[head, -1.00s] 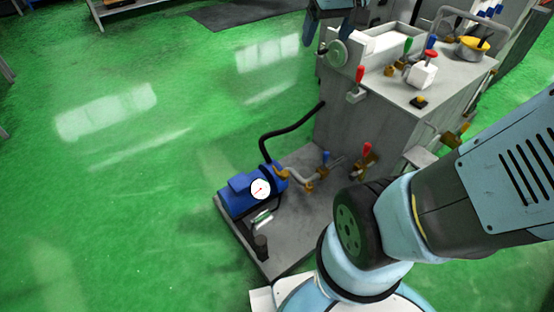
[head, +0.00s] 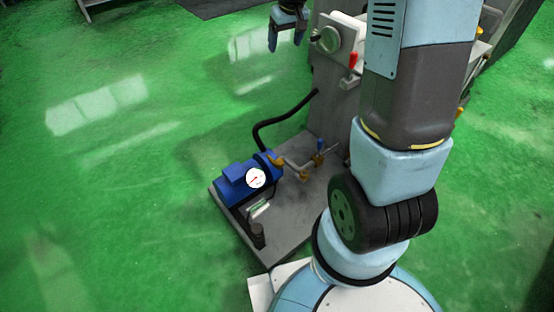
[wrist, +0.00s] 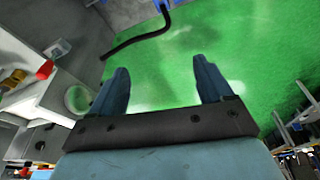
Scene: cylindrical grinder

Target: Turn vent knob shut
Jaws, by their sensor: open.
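A round grey-green knob or handwheel (head: 328,40) sits on the left face of the grey machine; no label is readable, but it is the likeliest vent knob in view. It also shows in the wrist view (wrist: 77,98), left of the fingers. My gripper (head: 285,41) is to the left of the knob and apart from it. In the wrist view my gripper (wrist: 161,68) has both fingers spread, with only green floor between them. Nothing is held. My arm hides much of the machine's top in the head view.
A red-handled valve (head: 353,60) is right of the knob. A blue pump (head: 238,187) with a white dial gauge (head: 256,178) stands on the grey base plate, and a black hose (head: 268,125) rises to the machine. Green floor on the left is clear.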

